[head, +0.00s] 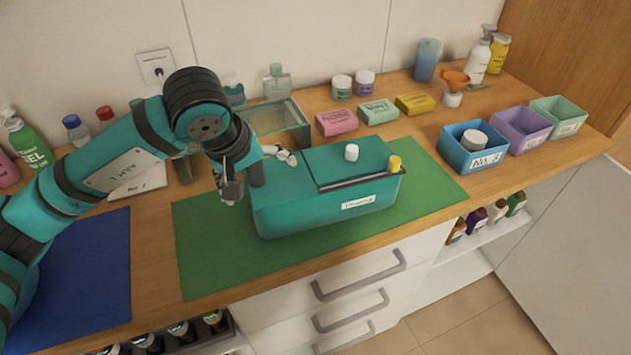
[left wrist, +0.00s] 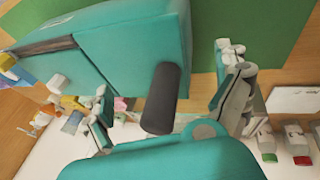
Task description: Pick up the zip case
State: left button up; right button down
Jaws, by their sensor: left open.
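My left gripper (head: 260,172) is open over that end, one finger on each side of the dark piece. In the left wrist view, the case (left wrist: 135,45) fills the top, and the dark piece lies between the spread fingers of my gripper (left wrist: 168,100). I cannot tell whether the fingers touch it. My right gripper is not in view.
A small white cap (head: 351,152) and a yellow one (head: 394,163) show on or by the case. A translucent bin (head: 290,120) stands close behind. Soap boxes (head: 337,122) and blue (head: 456,150), purple and green bins stand further right. A blue mat (head: 85,265) lies at left.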

pick_arm(q)
jog(key=shift+x, duration=0.85)
jog(key=shift+c, duration=0.4)
jog(key=shift+s, duration=0.1)
grip_shut()
jog(key=shift+r, duration=0.1)
